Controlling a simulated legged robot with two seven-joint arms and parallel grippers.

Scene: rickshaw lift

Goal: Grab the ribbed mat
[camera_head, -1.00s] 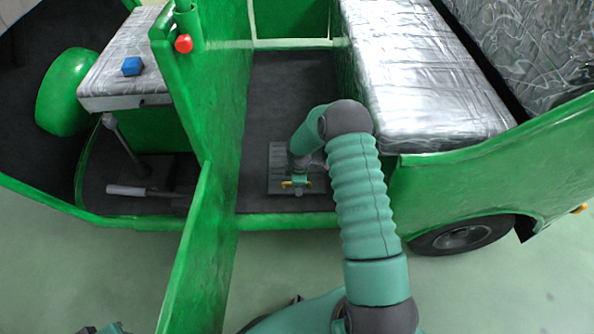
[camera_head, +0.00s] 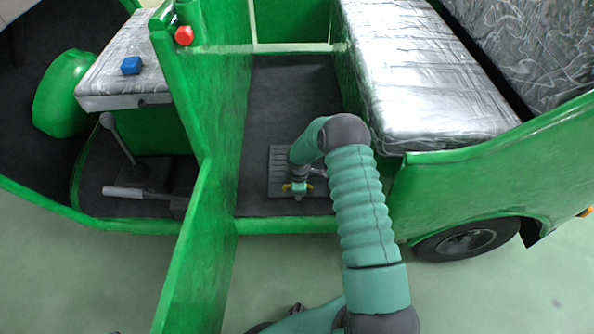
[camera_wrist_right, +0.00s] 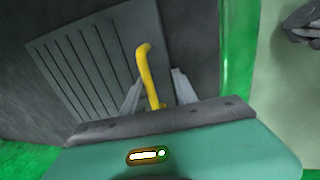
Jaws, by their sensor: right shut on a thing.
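The ribbed mat (camera_head: 280,162) is a dark grey, nearly square plate with parallel grooves. It lies on the floor of the green rickshaw, between the partition and the passenger seat. In the right wrist view the mat (camera_wrist_right: 75,65) fills the upper left, with its near edge at the fingers. My left gripper is not in view.
A green partition (camera_head: 200,200) stands left of the mat. The silver passenger seat (camera_head: 430,85) is to the right. A blue block (camera_head: 131,65) lies on the driver's seat (camera_head: 108,82). A lever (camera_head: 118,138) stands in the driver's footwell. The rickshaw floor behind the mat is clear.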

